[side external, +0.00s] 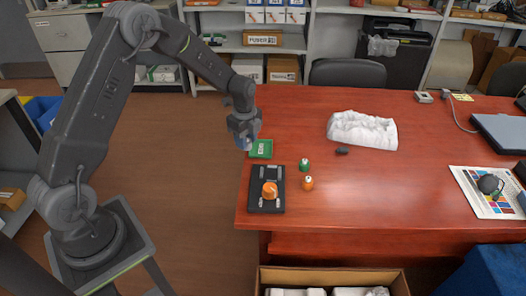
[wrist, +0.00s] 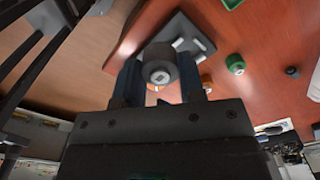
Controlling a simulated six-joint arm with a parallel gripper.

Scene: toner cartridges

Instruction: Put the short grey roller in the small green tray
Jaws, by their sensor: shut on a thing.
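The short grey roller (wrist: 159,66) is seen end-on in the wrist view, between the two fingers of my gripper (wrist: 160,82), which is shut on it. In the side view my gripper (side external: 243,141) is in the air near the table's left edge, just left of the small green tray (side external: 261,148). The roller cannot be made out clearly there. The tray lies flat on the table and looks empty apart from a white label. A green piece at the top of the wrist view (wrist: 232,3) may be the tray.
A black plate with an orange knob (side external: 269,190) lies in front of the tray. A small dark object (side external: 342,151) lies by the white foam (side external: 362,130). The table's middle is clear.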

